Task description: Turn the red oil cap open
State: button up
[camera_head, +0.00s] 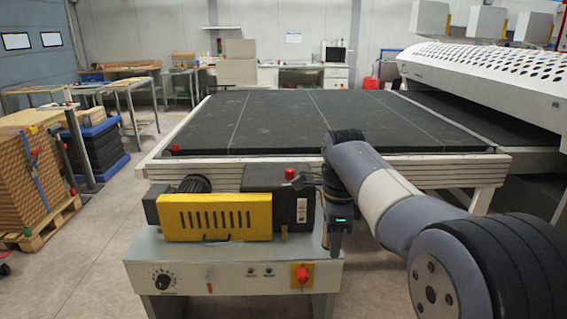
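A small red cap (290,174) stands upright on top of the black pump housing (262,178), behind the yellow slotted cover (215,217); I take it to be the oil cap. My arm reaches in from the right, and its wrist with a small green light hangs at the right end of the housing. My gripper (311,181) is small and dark there, just right of the red cap. A narrow gap seems to lie between them, but contact is hard to judge. The fingers blend into the dark background, so their opening is unclear.
The machine's grey control panel (225,279) below carries a black dial (163,281) and a red switch on a yellow plate (301,275). A wide black conveyor bed (270,120) lies behind. A pallet of boards (30,175) stands left; the floor between is clear.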

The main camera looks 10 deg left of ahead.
aim_at(289, 172)
jog(key=i+u, duration=0.25)
jog(key=i, duration=1.6)
